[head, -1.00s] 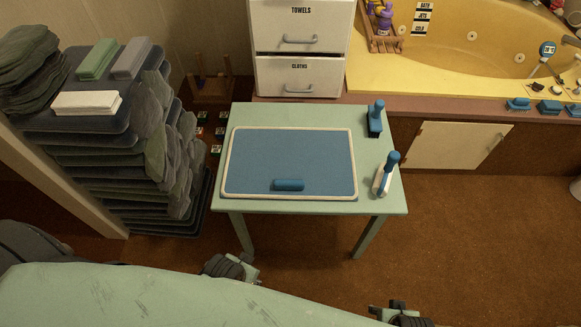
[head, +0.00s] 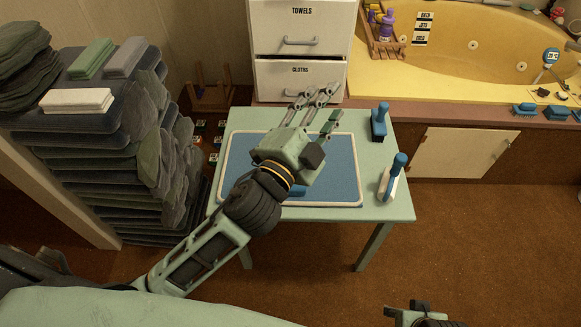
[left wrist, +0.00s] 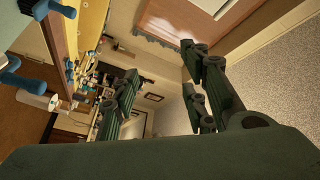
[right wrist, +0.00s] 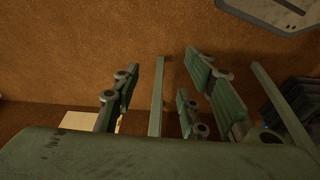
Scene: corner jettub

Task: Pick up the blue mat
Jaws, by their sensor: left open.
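The blue mat (head: 338,178), flat with a pale border, lies on the pale green table (head: 385,207). A blue cylinder (head: 296,191) rests near its front edge, mostly hidden by my arm. My left gripper (head: 316,104) is open and empty, extended over the mat, with its fingers pointing toward the drawers past the mat's far edge. Its spread fingers also show in the left wrist view (left wrist: 160,75), where the mat cannot be made out. My right gripper (head: 415,312) is low at the bottom edge, away from the table; in the right wrist view (right wrist: 162,70) its fingers are apart and empty.
White drawers (head: 300,75) are behind the table, a yellow tub (head: 470,60) back right. A tall stack of dark mats (head: 140,150) with folded towels stands left. The brown floor at right is clear.

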